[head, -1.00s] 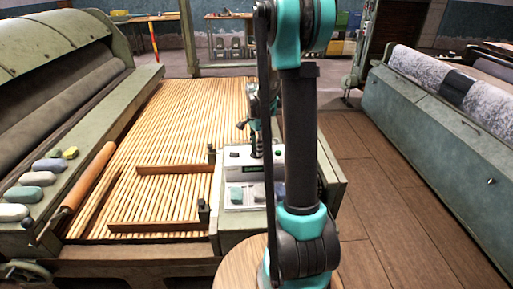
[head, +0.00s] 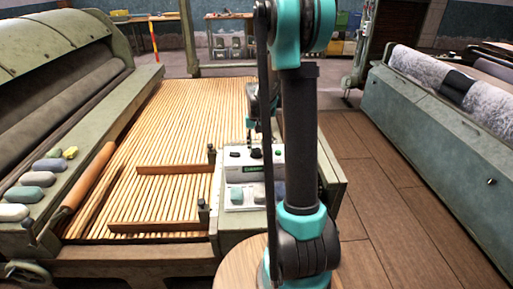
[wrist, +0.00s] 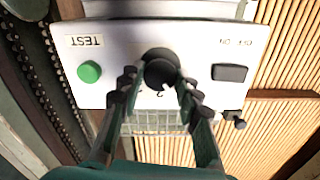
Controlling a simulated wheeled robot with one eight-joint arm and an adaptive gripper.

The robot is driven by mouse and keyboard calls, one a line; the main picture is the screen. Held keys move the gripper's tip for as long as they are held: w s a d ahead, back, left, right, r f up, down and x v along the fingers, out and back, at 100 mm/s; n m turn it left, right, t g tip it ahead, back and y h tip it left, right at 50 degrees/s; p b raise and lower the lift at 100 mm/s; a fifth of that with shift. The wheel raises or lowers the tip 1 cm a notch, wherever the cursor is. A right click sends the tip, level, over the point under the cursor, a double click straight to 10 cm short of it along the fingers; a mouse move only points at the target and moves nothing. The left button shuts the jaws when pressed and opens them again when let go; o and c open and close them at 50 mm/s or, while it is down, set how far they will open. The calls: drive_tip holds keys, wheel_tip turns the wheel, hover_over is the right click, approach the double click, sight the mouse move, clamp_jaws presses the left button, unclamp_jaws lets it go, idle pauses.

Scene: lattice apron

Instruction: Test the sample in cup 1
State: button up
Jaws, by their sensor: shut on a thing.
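A white control panel (wrist: 122,32) fills the middle of the wrist view, its lettering upside down. It has a green button (wrist: 89,71) marked TEST, a round black knob (wrist: 160,70) in the middle and a black OFF/ON switch (wrist: 229,73). My gripper (wrist: 160,84) is shut on the knob, one finger on each side. A mark like a 2 shows beside the knob. The panel also shows in the head view (head: 243,164), where my arm hides much of the gripper. Small greenish things (head: 237,194) sit in front of the panel; I cannot tell which is cup 1.
A slatted wooden apron (head: 175,120) with brown rails (head: 155,226) lies left of the panel. Several stones (head: 35,179) rest on the left machine's ledge. Another machine (head: 440,120) stands at right, with open wooden floor (head: 370,210) between.

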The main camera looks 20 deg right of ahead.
sight(257, 149)
drive_tip(key=shift+n, duration=1.1)
drive_tip(key=o, duration=1.2)
drive_tip(key=shift+c, duration=0.2)
wheel_tip(257, 149, up, 12)
